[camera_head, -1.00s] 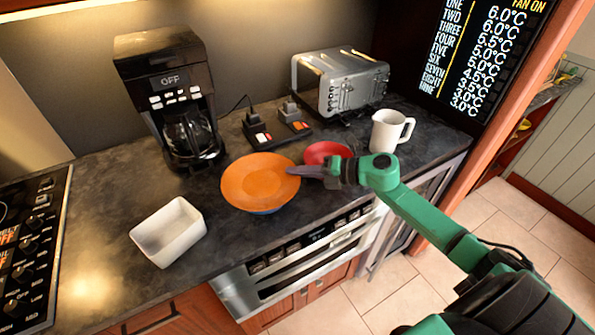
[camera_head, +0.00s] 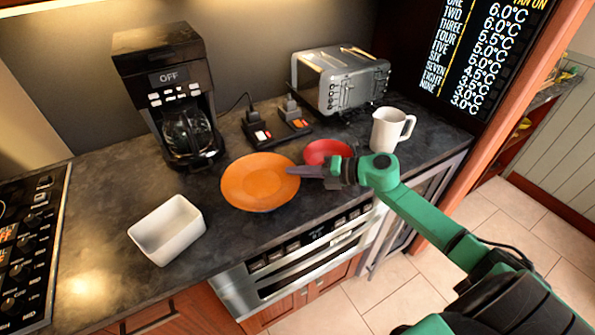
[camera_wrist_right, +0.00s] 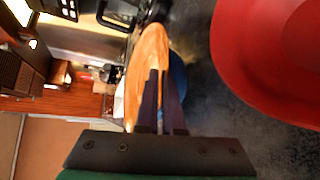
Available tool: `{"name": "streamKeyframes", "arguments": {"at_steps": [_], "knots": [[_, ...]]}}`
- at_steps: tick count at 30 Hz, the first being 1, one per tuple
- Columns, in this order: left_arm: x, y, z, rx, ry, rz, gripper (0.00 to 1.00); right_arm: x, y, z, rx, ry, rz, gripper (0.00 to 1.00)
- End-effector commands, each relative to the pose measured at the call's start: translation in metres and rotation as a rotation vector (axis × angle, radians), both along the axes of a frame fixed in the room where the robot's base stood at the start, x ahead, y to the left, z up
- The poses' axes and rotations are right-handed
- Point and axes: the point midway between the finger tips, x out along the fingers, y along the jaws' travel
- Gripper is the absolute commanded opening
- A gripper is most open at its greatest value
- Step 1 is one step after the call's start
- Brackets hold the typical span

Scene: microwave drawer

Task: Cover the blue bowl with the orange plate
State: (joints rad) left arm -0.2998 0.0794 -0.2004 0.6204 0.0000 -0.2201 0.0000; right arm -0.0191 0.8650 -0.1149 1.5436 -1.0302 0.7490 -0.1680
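The orange plate (camera_head: 258,182) is over the counter in the middle of the head view, and it shows nearly edge-on in the wrist view (camera_wrist_right: 146,62). My right gripper (camera_head: 305,171) is at the plate's right rim, with its fingers (camera_wrist_right: 161,85) close together and apparently pinching that rim. The blue bowl (camera_wrist_right: 178,74) shows only as a blue patch beside and under the plate in the wrist view. In the head view the plate hides it. I cannot tell whether the plate touches the bowl's rim. My left gripper is not in view.
A red bowl (camera_head: 326,152) is close beside my right gripper. A white mug (camera_head: 390,130), toaster (camera_head: 340,82), power strip (camera_head: 277,128) and coffee maker (camera_head: 180,100) stand behind. A white rectangular dish (camera_head: 167,230) is at front left. Some counter between dish and plate is clear.

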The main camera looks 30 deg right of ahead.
Motion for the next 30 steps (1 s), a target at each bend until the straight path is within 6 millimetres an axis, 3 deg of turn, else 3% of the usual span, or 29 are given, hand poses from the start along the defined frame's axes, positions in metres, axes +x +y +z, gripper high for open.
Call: {"name": "streamKeyframes", "arguments": {"at_steps": [10,12,13,24,30], "knots": [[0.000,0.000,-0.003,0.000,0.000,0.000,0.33,0.000,0.000,-0.003,0.002,-0.002,0.000,0.00],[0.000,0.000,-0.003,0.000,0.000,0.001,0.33,0.000,0.000,-0.002,0.002,-0.002,0.000,0.31],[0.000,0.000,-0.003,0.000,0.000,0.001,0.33,0.000,0.000,-0.002,0.002,-0.002,0.000,0.40],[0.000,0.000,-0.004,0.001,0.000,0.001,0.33,-0.002,-0.003,-0.004,-0.001,0.001,-0.001,0.40],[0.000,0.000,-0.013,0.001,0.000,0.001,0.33,-0.022,-0.021,0.001,-0.005,0.004,0.001,0.40]]}}
